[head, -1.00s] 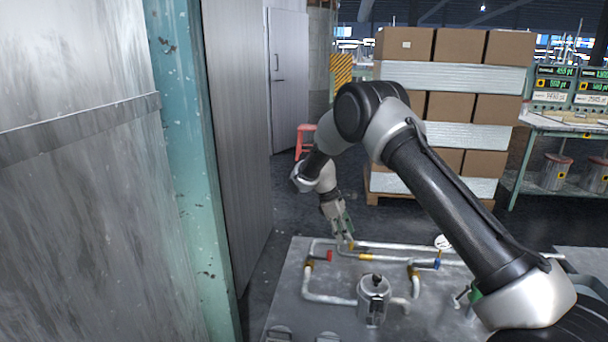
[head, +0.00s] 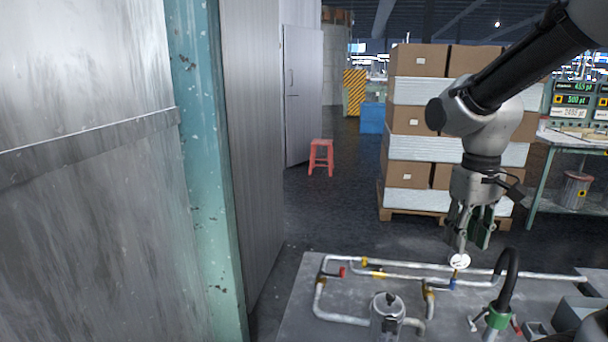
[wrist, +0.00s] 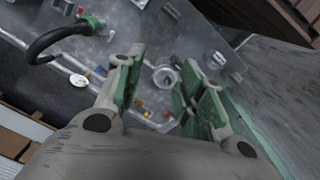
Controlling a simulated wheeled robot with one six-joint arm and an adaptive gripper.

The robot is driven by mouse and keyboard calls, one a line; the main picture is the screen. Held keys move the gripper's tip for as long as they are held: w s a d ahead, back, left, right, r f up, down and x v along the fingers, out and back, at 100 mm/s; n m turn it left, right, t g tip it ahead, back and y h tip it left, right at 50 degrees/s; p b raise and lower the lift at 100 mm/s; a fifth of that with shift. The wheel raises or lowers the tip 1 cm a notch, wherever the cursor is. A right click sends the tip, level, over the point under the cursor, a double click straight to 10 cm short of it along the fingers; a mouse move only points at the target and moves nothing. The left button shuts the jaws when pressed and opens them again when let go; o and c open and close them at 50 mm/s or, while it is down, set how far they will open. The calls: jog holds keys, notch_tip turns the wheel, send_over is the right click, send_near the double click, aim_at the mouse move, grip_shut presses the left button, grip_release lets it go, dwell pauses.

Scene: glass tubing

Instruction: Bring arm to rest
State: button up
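My gripper (head: 470,238) hangs pointing down above the far edge of the grey workbench (head: 305,318), near the round white gauge (head: 460,261) in the head view. In the wrist view my gripper (wrist: 155,95) shows its green-padded fingers spread apart with nothing between them. The pipework (head: 400,275) with its red, yellow and blue fittings runs along the bench below. My arm reaches in from the upper right of the head view.
A metal canister (head: 386,318) and a black hose (head: 508,280) on a green fitting stand on the bench. Stacked boxes (head: 415,120) on a pallet are behind my gripper. A teal post (head: 205,200) and grey wall are at left. A red stool (head: 321,157) stands on open floor.

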jog(key=s+d+r+m+t, duration=0.1)
jog(key=s+d+r+t, duration=0.1)
jog(key=s, duration=0.3)
jog(key=s+d+r+m+t, duration=0.1)
jog(key=s+d+r+t, duration=0.1)
jog(key=s+r, duration=0.2)
jog(key=shift+s+d+r+t, duration=0.2)
jog(key=shift+s+d+t, duration=0.1)
jog(key=shift+s, duration=0.35)
